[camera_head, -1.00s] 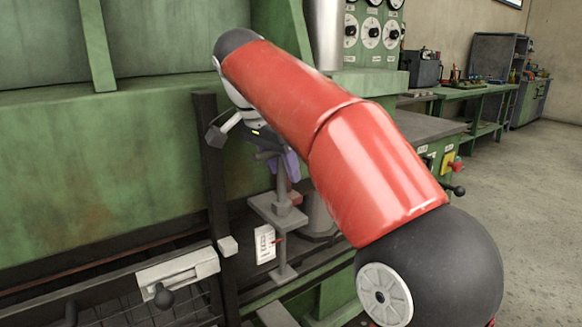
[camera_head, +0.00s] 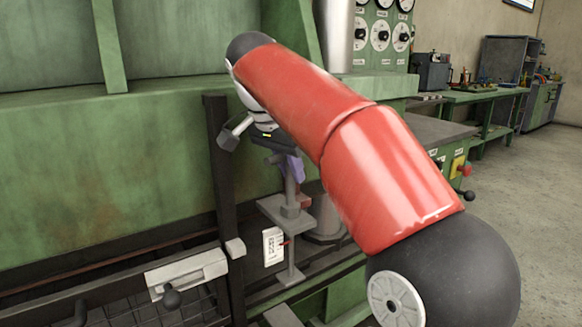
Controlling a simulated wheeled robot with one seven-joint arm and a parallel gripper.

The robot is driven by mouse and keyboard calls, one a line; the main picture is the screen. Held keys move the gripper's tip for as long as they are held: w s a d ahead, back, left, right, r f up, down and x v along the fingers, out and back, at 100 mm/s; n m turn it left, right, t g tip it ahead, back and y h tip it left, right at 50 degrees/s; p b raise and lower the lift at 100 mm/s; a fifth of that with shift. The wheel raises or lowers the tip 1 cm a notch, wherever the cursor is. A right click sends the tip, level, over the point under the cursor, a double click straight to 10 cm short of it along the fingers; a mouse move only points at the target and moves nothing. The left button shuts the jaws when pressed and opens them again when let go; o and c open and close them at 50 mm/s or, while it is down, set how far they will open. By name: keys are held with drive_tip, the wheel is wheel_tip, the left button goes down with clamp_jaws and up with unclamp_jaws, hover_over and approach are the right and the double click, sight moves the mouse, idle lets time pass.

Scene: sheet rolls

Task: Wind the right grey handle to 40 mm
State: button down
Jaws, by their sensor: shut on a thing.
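The right grey handle (camera_head: 275,158) sits at the top of a grey screw post (camera_head: 289,190), partly hidden by my arm and wrist. My gripper (camera_head: 291,160) is at the top of this post, shut on the handle; its fingertips are mostly hidden and small. A purple part shows right beside the handle. Below, a grey plate (camera_head: 275,207) is on the post. A white scale card (camera_head: 273,246) with a small red pointer (camera_head: 285,243) stands beside the post; its marks are too small to read.
A dark upright bar (camera_head: 221,170) stands just left of the post. A grey block with a dark knob (camera_head: 172,297) is at lower left above a mesh. The green machine wall (camera_head: 120,170) fills the back left. A green bench (camera_head: 478,110) and open floor lie to the right.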

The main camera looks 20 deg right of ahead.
drive_tip(key=n+y, duration=0.1)
drive_tip(key=n, duration=0.3)
drive_tip(key=n+t+y, duration=0.1)
drive_tip(key=n+y, duration=0.1)
drive_tip(key=n, duration=0.3)
drive_tip(key=n+t+y, duration=0.1)
drive_tip(key=n, duration=0.3)
drive_tip(key=shift+a+n+y, duration=0.2)
drive_tip(key=shift+n+y, duration=0.8)
drive_tip(key=shift+n, duration=1.2)
drive_tip(key=shift+f, duration=0.1)
drive_tip(key=c, duration=1.3)
unclamp_jaws()
drive_tip(key=shift+v, duration=4)
